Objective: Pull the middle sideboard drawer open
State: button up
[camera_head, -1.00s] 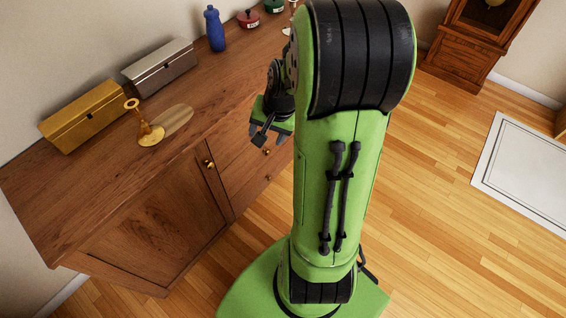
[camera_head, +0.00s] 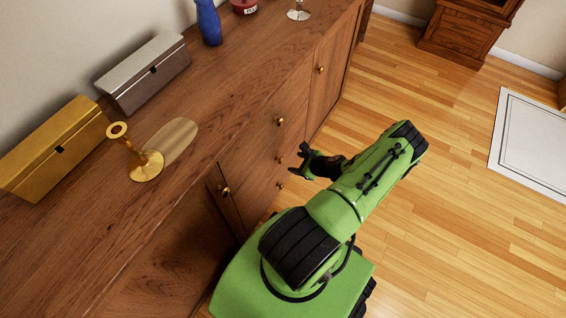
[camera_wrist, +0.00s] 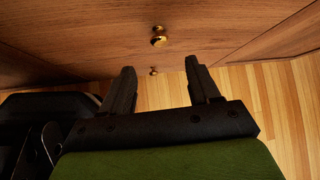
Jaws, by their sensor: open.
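The wooden sideboard (camera_head: 215,110) runs diagonally through the head view. Its middle drawer (camera_head: 263,160) has a small brass knob (camera_head: 280,158), with one knob above and one below it on the other drawers. My gripper (camera_head: 300,160) is open and empty, just right of the middle knob in the head view, apart from the drawer front. In the wrist view, my gripper (camera_wrist: 160,68) has its two fingers spread below a large brass knob (camera_wrist: 158,37). A smaller knob (camera_wrist: 153,71) shows between the fingertips. I cannot tell which drawers these two belong to. The drawers look shut.
On the sideboard top stand a gold box (camera_head: 55,150), a silver box (camera_head: 143,72), a brass candlestick (camera_head: 146,166), a blue bottle (camera_head: 208,22) and a red pot (camera_head: 244,6). Doors flank the drawers. The wooden floor (camera_head: 430,210) to the right is clear.

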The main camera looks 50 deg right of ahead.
aim_at(282, 161)
jog(key=b+x, duration=0.3)
jog(key=x, duration=0.7)
jog(key=shift+w+f, duration=0.1)
jog(key=shift+f, duration=0.05)
grip_shut()
